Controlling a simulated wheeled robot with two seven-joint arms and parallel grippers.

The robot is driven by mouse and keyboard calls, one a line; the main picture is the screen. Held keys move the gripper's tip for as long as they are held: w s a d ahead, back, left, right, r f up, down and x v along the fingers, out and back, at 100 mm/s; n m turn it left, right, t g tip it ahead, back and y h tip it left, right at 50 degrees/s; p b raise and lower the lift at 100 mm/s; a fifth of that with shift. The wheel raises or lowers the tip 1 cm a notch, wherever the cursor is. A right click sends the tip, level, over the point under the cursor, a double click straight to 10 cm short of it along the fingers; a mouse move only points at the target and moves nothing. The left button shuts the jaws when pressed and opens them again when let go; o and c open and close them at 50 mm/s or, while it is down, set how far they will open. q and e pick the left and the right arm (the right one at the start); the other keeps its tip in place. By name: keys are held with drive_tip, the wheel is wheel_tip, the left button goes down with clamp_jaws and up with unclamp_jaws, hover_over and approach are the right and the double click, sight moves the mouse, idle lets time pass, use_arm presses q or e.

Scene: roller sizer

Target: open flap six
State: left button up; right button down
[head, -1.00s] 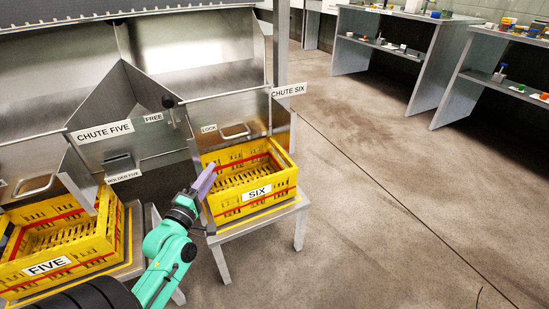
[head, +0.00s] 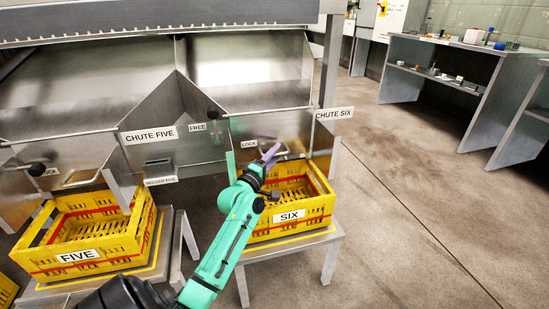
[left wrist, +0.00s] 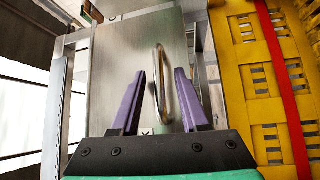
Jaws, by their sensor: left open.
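Flap six (head: 299,128) is an upright metal panel on chute six, above the yellow crate marked SIX. Its bar handle (left wrist: 167,88) shows clearly in the left wrist view, and the panel (left wrist: 115,70) lies behind it. My left gripper (head: 271,155) is at the flap's front, partly covering the handle in the head view. In the left wrist view its purple fingers (left wrist: 160,73) are open, with the handle showing between them; I cannot tell if they touch it. My right gripper is not in view.
Crate SIX (head: 290,227) stands on a low stand (head: 290,247) below the flap and close to my left arm. Crate FIVE (head: 88,254) stands at the left. Shelves (head: 440,75) stand at the far right. The floor (head: 410,220) between is clear.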

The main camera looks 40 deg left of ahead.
use_arm(q)
clamp_jaws()
idle(1.4)
